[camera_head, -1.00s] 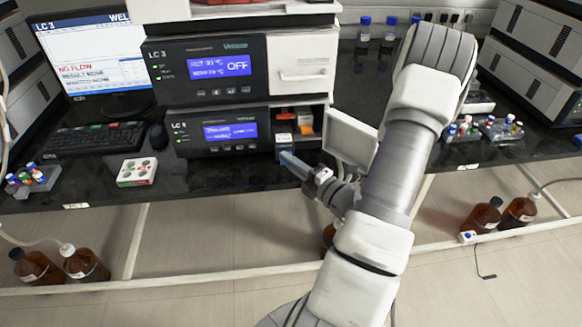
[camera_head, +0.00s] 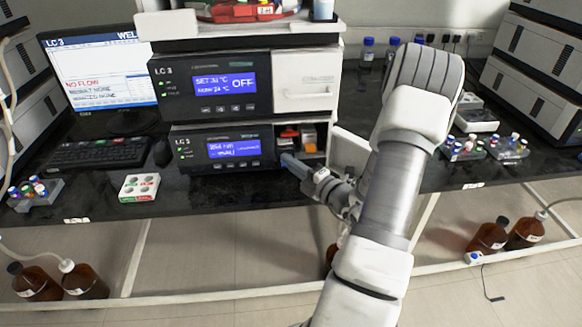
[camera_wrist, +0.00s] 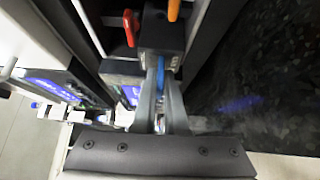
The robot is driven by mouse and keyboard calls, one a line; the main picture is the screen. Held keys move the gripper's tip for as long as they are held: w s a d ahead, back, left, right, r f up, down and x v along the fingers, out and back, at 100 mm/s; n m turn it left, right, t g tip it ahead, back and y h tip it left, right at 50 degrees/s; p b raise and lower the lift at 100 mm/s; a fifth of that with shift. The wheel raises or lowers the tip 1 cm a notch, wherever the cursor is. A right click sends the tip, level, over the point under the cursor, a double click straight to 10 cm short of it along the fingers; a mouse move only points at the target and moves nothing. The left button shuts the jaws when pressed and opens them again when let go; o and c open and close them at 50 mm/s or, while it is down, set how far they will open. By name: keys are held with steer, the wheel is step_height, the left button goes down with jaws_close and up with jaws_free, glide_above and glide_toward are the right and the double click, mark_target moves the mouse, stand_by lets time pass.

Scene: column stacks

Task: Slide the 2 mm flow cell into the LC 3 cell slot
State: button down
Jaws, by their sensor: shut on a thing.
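In the wrist view my gripper (camera_wrist: 161,88) is shut, its two grey fingers on a narrow blue piece (camera_wrist: 161,70), which I take to be the handle of the flow cell. Its 2 mm marking cannot be read. A dark block with a red lever (camera_wrist: 131,27) and an orange lever (camera_wrist: 174,9) lies just beyond the fingertips. In the head view my gripper (camera_head: 297,167) is at the front of the open bay (camera_head: 311,154) of the lower LC 3 module (camera_head: 222,149). Red and orange pieces show inside the bay. The slot mouth and how far the cell sits in it are hidden.
A pale door (camera_head: 349,151) stands open right of the bay, close to my arm. The upper LC 3 module (camera_head: 215,84) overhangs it. A white tray (camera_head: 139,187) lies on the bench at left. Vial racks (camera_head: 463,149) stand at right.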

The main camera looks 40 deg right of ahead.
steer(key=shift+f, duration=0.1)
steer(key=c, duration=0.9)
jaws_free()
steer(key=shift+s, duration=0.15)
